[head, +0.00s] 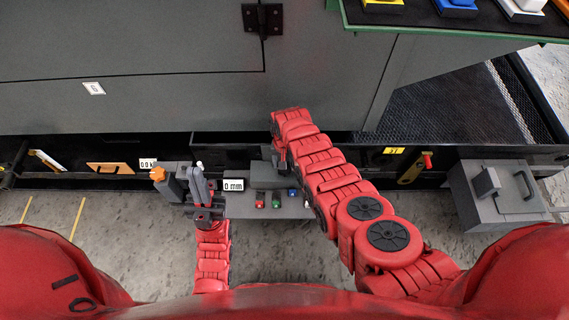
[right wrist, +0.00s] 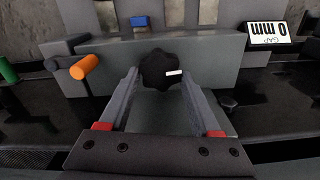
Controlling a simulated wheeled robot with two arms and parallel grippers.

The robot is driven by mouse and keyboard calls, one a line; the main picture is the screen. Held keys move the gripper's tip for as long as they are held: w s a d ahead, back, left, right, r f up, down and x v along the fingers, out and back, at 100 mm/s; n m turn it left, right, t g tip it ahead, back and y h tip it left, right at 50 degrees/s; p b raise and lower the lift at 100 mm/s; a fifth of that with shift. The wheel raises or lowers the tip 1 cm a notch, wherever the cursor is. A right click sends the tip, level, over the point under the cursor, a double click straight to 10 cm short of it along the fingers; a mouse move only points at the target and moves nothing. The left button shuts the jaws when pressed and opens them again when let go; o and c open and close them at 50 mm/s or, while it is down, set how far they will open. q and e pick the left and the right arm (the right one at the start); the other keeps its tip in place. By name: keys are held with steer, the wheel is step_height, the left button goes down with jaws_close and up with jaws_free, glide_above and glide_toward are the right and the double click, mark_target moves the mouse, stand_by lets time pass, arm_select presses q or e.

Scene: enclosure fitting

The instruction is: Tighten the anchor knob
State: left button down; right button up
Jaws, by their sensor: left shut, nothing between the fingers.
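The black lobed anchor knob (right wrist: 161,71) with a white mark sits on the front of a grey block in the right wrist view. My right gripper (right wrist: 159,80) is open, its fingertips on either side of the knob with small gaps showing. Whether the fingers touch it is unclear. In the head view my right arm hides the knob and its own fingers. My left gripper (head: 197,174) is shut and empty, left of the display panel. A gap display (head: 234,185) reads 0 mm; it also shows in the right wrist view (right wrist: 268,34).
An orange-ended lever (right wrist: 84,67) sticks out left of the knob; an orange knob (head: 158,174) stands beside my left gripper. The grey enclosure (head: 160,100) fills the space behind. A grey box (head: 497,194) stands at right.

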steer(key=o, duration=0.4)
steer(key=shift+r+p, duration=0.3)
steer(key=shift+r, duration=0.15)
step_height(320, 180, up, 5)
steer(key=shift+f+p, duration=0.15)
steer(key=shift+p, duration=0.95)
step_height(320, 180, up, 12)
steer(key=shift+f+p, duration=0.1)
steer(key=shift+p, duration=0.75)
